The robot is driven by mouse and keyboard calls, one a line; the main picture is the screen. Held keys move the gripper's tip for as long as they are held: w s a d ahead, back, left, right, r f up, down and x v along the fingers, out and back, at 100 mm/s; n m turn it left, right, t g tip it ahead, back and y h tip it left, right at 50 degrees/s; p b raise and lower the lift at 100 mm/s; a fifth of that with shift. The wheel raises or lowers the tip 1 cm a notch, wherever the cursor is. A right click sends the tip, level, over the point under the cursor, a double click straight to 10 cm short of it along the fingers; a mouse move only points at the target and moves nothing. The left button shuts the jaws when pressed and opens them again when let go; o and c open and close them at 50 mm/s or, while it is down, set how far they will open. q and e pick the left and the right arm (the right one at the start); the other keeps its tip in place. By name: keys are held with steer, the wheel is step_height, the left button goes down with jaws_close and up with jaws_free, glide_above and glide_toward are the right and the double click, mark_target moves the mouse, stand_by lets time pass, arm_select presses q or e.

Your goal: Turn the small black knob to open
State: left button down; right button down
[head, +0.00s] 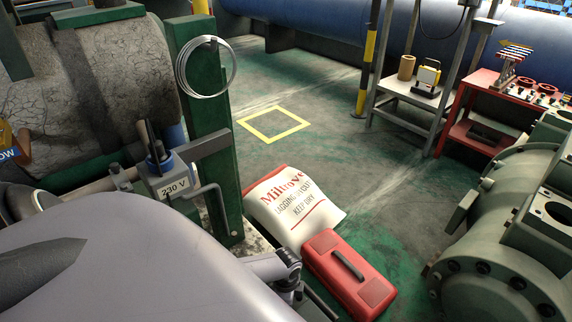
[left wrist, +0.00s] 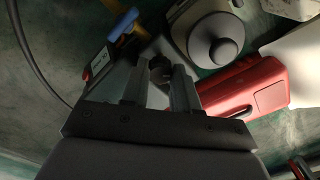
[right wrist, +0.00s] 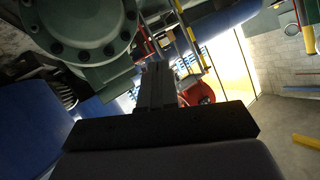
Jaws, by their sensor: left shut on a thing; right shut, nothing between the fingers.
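The small black knob (left wrist: 160,66) shows in the left wrist view between the fingertips of my left gripper (left wrist: 160,76). The gripper is shut on it, and the fingers hide much of the knob. Beside it are a blue handle (left wrist: 124,23) and a box with a white label. In the head view the box (head: 173,186) reads 230 V. The knob cannot be made out in the head view, where a large grey shape covers the lower left. My right gripper (right wrist: 157,68) is shut and empty in the right wrist view, apart from the machinery beyond it.
A red toolbox (head: 349,272) lies beside a white printed sack (head: 294,208) on the floor. Grey-green flanged machinery (head: 500,265) stands at the right. A red bench (head: 472,128) and a grey stand (head: 400,93) are farther back. The middle floor is clear.

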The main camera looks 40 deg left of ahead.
arm_select(q)
steer(key=n+p, duration=0.1)
steer(key=n, duration=0.3)
steer(key=shift+n, duration=0.3)
steer(key=n+p, duration=0.1)
steer(key=n, duration=0.1)
steer(key=shift+n, duration=0.6)
arm_select(e)
steer(key=shift+s+d+r+n+h, duration=0.1)
steer(key=shift+s+d+n+h, duration=0.05)
steer(key=shift+d+h, duration=0.3)
steer(key=shift+s+d+r+n+h, duration=0.15)
steer(key=shift+d+h, duration=0.1)
steer(key=shift+d, duration=0.25)
arm_select(q)
steer(key=shift+n, duration=0.3)
arm_select(e)
steer(key=shift+d, duration=0.1)
arm_select(q)
steer(key=c, duration=1.1)
jaws_free()
